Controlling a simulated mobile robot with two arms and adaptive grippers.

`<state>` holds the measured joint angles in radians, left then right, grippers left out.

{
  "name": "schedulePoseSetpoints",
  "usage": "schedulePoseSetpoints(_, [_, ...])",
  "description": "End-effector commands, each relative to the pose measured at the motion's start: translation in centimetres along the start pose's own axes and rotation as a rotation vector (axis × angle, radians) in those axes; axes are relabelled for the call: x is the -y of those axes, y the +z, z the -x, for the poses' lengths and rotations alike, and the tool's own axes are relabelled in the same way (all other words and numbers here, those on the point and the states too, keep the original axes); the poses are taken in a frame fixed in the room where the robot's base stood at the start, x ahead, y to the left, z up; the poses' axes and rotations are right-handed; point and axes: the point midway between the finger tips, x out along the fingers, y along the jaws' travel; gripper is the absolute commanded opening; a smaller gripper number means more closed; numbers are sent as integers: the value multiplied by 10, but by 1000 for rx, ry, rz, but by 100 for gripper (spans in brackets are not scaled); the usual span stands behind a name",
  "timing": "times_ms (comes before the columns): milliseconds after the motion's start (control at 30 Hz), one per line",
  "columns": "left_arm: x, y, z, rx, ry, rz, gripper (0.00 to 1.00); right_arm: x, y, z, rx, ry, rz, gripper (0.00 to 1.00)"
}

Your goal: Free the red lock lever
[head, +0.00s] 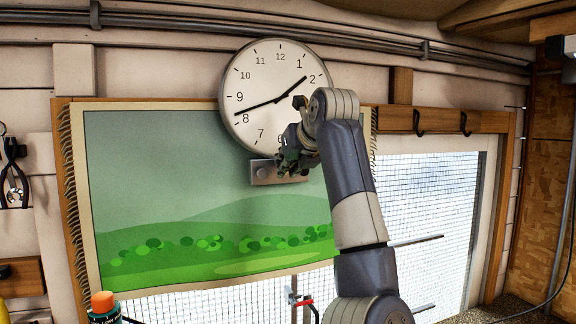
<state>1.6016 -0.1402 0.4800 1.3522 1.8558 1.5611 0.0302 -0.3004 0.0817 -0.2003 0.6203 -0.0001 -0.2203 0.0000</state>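The red lock lever (304,302) shows small at the bottom centre, below the hanging landscape cloth and in front of a pale mesh panel. It sits by a thin upright metal post (293,299); its lower fittings are cut off by the frame edge. My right arm rises from the bottom right, and its dark gripper (287,162) is high above the lever, in front of the wall clock's lower right part and near a small grey plate. I cannot tell whether its fingers are open or shut. My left gripper is not in view.
The clock (255,85) hangs over the fringed landscape cloth (150,190). The grey plate (270,173) is below the clock. Empty hooks (419,122) are on the rail at right. Pliers (13,172) hang at left. An orange-capped bottle (103,303) stands at the lower left.

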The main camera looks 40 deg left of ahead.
Motion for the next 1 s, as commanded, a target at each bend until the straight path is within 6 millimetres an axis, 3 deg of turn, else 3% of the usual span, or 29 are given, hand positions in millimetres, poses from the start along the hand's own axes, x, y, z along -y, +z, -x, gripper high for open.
schedulePoseSetpoints(67, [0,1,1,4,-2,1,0,0,0,0,0,0,0,40])
schedulePoseSetpoints(100, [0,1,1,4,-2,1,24,0,0,0,0,0,-1,40])
schedulePoseSetpoints(167, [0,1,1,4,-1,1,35,0,0,0,0,0,-1,40])
schedulePoseSetpoints(567, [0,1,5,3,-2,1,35,0,-1,0,-2,0,-1,40])
schedulePoseSetpoints(667, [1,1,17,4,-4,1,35,0,-1,0,-2,0,-1,40])
schedulePoseSetpoints(1000, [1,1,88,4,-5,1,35,1,-1,0,-1,-1,-1,40])
